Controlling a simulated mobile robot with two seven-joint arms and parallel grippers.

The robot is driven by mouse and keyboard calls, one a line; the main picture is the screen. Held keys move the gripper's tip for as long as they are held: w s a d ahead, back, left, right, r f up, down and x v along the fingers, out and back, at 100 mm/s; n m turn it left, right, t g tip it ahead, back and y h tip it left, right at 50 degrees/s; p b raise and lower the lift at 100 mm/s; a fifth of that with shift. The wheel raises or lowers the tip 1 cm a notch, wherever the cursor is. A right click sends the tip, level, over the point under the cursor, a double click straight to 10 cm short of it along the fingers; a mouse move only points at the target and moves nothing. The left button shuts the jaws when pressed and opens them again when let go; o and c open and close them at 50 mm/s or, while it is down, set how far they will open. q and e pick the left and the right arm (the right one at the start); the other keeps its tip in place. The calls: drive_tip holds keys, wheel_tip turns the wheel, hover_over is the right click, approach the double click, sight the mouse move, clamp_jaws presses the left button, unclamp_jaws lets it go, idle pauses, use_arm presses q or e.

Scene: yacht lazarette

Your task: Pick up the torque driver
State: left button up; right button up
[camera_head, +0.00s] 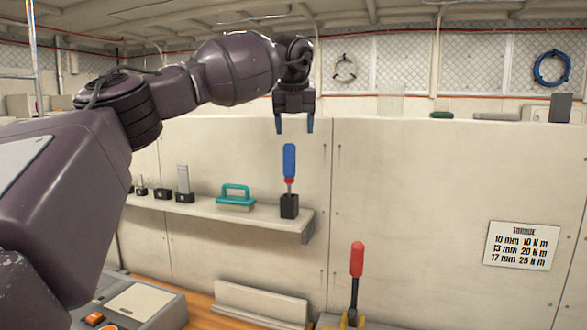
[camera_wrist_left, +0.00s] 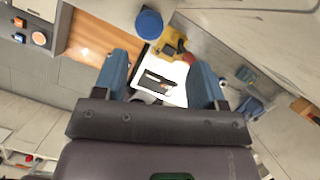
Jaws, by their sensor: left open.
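A driver with a blue handle (camera_head: 289,161) and a red collar stands upright in a black holder (camera_head: 289,207) on the wall shelf. The round end of its blue handle (camera_wrist_left: 149,23) shows in the wrist view, above the space between the fingers. My right gripper is out of view.
The shelf (camera_head: 225,214) also holds a teal-handled brush (camera_head: 236,195) and small black holders to the left. A torque sign (camera_head: 521,245) is on the wall panel at right. A grey control box (camera_head: 140,304) stands lower left. A white sheet (camera_wrist_left: 172,92) lies below in the wrist view.

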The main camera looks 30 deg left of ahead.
sight(289, 154)
use_arm(q)
drive_tip(key=shift+n, duration=0.3)
drive_tip(key=a+f, duration=0.1)
drive_tip(key=w+a+f, duration=0.1)
drive_tip(key=a, duration=0.1)
drive_tip(key=shift+f, duration=0.4)
drive_tip(key=p+x, duration=0.1)
drive_tip(key=x, duration=0.1)
drive_tip(key=p+x, duration=0.1)
drive_tip(key=x, duration=0.1)
drive_tip(key=shift+w+d+f, duration=0.1)
drive_tip(key=shift+w+d, duration=0.1)
drive_tip(key=shift+w+a+f, duration=0.15)
drive_tip(key=shift+f, duration=0.45)
drive_tip(key=shift+c, duration=0.2)
drive_tip(key=c, duration=1)
drive_tip(key=shift+y, duration=0.3)
drive_tip(key=shift+c, duration=0.3)
